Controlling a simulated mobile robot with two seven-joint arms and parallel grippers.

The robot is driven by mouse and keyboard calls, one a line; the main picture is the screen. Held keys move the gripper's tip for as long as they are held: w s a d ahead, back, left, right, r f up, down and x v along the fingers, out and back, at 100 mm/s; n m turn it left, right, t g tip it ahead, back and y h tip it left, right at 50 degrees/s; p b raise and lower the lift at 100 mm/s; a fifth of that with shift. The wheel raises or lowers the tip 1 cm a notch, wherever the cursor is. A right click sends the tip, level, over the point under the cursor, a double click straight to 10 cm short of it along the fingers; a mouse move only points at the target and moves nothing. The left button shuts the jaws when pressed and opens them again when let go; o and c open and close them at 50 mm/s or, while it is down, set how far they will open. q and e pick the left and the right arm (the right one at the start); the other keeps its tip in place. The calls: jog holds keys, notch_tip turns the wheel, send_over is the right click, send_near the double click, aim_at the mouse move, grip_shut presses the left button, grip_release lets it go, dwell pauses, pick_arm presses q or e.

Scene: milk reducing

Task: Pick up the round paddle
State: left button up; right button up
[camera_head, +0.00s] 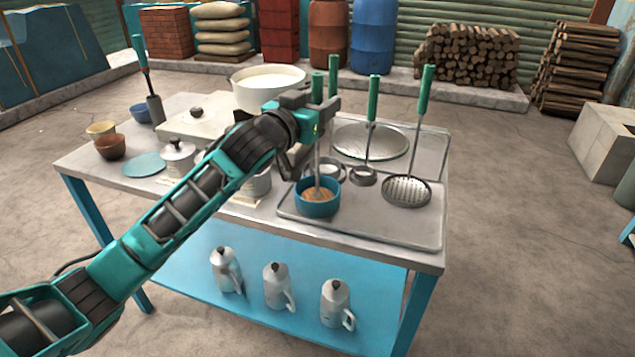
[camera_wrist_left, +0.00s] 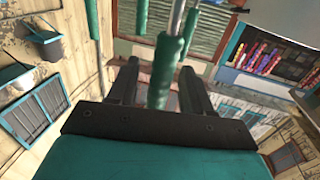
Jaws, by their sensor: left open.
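Several green-handled tools stand upright over the table. One handle (camera_head: 318,88) rises above a blue pot (camera_head: 317,206) with a brown, round-looking inside; whether that is a paddle head or contents I cannot tell. A perforated round skimmer (camera_head: 407,190) stands at the right, its green handle (camera_head: 425,90) clear of the arm. My left gripper (camera_head: 318,128) is open beside the handle over the pot. In the left wrist view, a green handle (camera_wrist_left: 164,70) appears between the open fingers (camera_wrist_left: 158,88), with no clear contact. My right gripper is out of view.
A large white pot (camera_head: 250,92) and a lidded canister (camera_head: 178,155) are close to my left arm. A metal tray (camera_head: 385,232) lies under the tools. Jugs (camera_head: 277,288) stand on the lower shelf.

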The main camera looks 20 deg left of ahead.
pick_arm(q)
jog(key=shift+c, duration=0.4)
grip_shut()
